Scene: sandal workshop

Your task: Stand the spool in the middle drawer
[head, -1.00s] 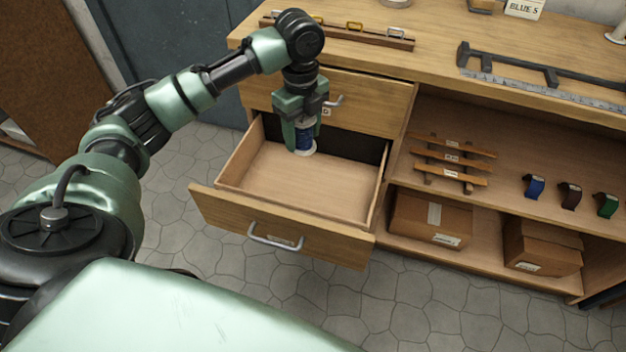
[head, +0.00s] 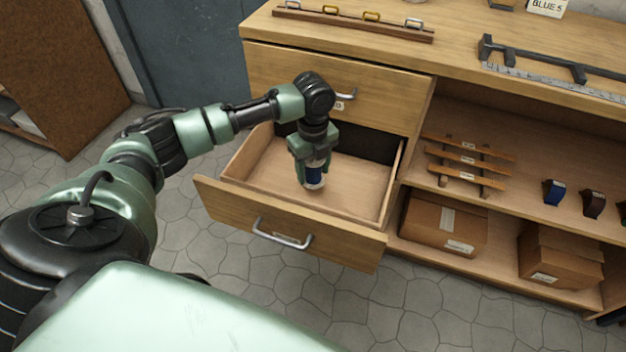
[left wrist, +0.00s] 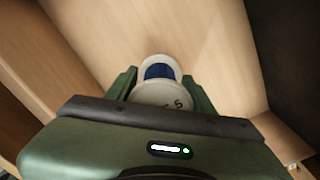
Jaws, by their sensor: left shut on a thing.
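The spool (head: 314,177), blue with white ends, is held upright in my left gripper (head: 313,172). In the left wrist view the spool (left wrist: 160,92) sits between both fingers, its white top end towards the camera. The middle drawer (head: 258,167) is pulled open, and its floor looks bare. The spool is over or inside the drawer, near its middle. I cannot tell whether its lower end touches the drawer floor. My right gripper is in neither view.
The closed top drawer (head: 300,75) is just above and behind the open one. The drawer front (head: 290,225) and side walls surround the spool. Open shelves to the right hold a rack of straps (head: 468,160), small coloured rolls and cardboard boxes (head: 443,224).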

